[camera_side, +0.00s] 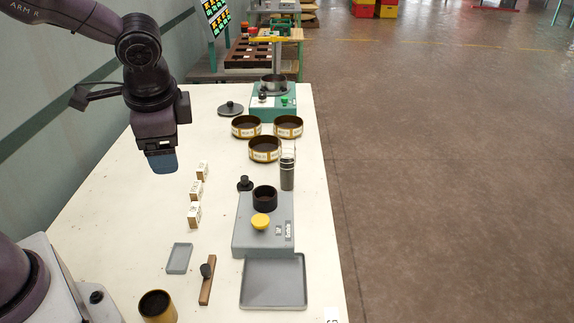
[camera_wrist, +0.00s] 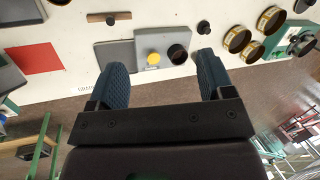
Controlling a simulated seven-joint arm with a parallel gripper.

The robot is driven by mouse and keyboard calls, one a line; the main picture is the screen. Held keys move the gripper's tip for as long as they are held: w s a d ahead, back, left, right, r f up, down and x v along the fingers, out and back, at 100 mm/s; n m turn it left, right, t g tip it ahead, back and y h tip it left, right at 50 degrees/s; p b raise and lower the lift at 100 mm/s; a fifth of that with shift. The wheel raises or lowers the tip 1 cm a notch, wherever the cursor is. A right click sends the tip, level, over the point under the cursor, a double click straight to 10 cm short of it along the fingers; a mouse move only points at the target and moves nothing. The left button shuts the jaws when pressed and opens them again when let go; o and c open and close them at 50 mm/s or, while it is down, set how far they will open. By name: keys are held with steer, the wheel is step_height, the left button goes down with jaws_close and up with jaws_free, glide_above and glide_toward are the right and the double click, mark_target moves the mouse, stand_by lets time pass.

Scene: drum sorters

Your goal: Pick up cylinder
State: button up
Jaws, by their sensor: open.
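A tall dark grey cylinder (camera_side: 287,172) stands upright on the white table, behind and right of a grey machine. In the wrist view a small dark shape (camera_wrist: 205,55) beside the right finger may be this cylinder, partly hidden. My gripper (camera_side: 162,160) hangs above the table's left side, left of the cylinder and apart from it. In the wrist view my gripper (camera_wrist: 160,72) has its two blue fingers wide apart, with nothing held between them.
The grey machine (camera_side: 248,239) has a black cup (camera_side: 264,197) and yellow knob (camera_side: 262,221). A grey tray (camera_side: 274,283) lies in front. Round sieves (camera_side: 265,149) stand behind the cylinder, a black knob piece (camera_side: 245,183) to its left. Small white boxes (camera_side: 194,215) stand nearer my gripper.

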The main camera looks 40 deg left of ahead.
steer(key=w+f+m+y, duration=0.4)
steer(key=w+f+m, duration=0.2)
steer(key=w+m, duration=0.25)
steer(key=m+t+y, duration=0.2)
steer(key=m+t, duration=0.6)
steer(key=m, duration=0.5)
glide_toward(287, 141)
steer(key=shift+n, duration=0.25)
steer(key=x, duration=0.5)
steer(key=r+x, duration=0.1)
steer(key=x, duration=0.1)
steer(key=shift+w+a+f, duration=0.1)
steer(key=shift+w+a, duration=0.15)
steer(key=shift+a, duration=0.1)
steer(key=w+a+f, duration=0.2)
steer(key=f, duration=0.1)
steer(key=shift+w+a, duration=0.2)
steer(key=shift+w+a+f, duration=0.1)
steer(key=shift+w+a, duration=0.15)
steer(key=shift+w, duration=0.05)
